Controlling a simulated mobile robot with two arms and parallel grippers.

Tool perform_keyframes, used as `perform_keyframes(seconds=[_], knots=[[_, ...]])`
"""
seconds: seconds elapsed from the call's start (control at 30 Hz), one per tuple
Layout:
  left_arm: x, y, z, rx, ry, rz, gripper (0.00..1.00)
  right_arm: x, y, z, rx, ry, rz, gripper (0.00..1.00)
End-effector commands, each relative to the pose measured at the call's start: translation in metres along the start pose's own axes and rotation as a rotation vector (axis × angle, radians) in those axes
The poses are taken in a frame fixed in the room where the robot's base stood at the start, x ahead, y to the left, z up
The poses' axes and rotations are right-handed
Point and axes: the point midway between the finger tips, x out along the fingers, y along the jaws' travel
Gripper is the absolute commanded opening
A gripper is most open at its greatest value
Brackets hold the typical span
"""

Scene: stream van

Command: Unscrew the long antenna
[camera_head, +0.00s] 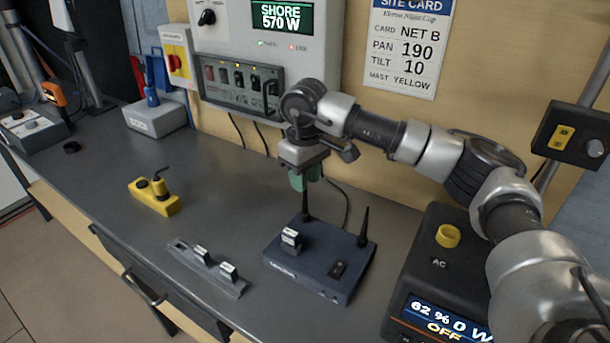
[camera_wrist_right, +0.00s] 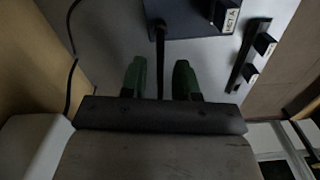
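A dark blue router box (camera_head: 318,262) stands on the grey bench with two black antennas at its back edge. The left antenna (camera_head: 305,206) rises toward my right gripper (camera_head: 305,180), which hides its top. The right antenna (camera_head: 363,228) stands free and tapers upward. My right gripper points down above the box's back left corner. In the wrist view its green fingers (camera_wrist_right: 160,80) are apart, with the left antenna (camera_wrist_right: 160,48) running between them and a gap on each side. My left gripper is not in view.
A labelled block (camera_head: 290,239) sits on the box. A grey rail (camera_head: 208,268) with two similar blocks lies left of it. A yellow block (camera_head: 155,196) is farther left. A black power unit (camera_head: 432,262) stands close on the right. A wall panel (camera_head: 240,82) is behind.

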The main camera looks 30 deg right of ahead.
Motion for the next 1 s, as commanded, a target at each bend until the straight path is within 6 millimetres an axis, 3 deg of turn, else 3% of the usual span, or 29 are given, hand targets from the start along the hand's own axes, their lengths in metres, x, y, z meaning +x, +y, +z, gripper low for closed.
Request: perform_keyframes(seconds=[0.13,0.43,0.73,1.0], knots=[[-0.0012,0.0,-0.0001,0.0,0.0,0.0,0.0,-0.0003,-0.0003,0.0,0.11,0.0,0.0,0.3],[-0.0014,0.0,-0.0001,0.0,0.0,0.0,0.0,-0.0001,-0.0003,0.0,0.144,0.0,0.0,0.3],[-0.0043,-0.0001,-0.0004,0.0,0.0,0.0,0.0,0.0,-0.0004,0.0001,0.452,-0.001,-0.001,0.3],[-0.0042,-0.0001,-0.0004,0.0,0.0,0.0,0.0,0.0001,-0.0004,0.0,0.47,-0.001,-0.001,0.3]])
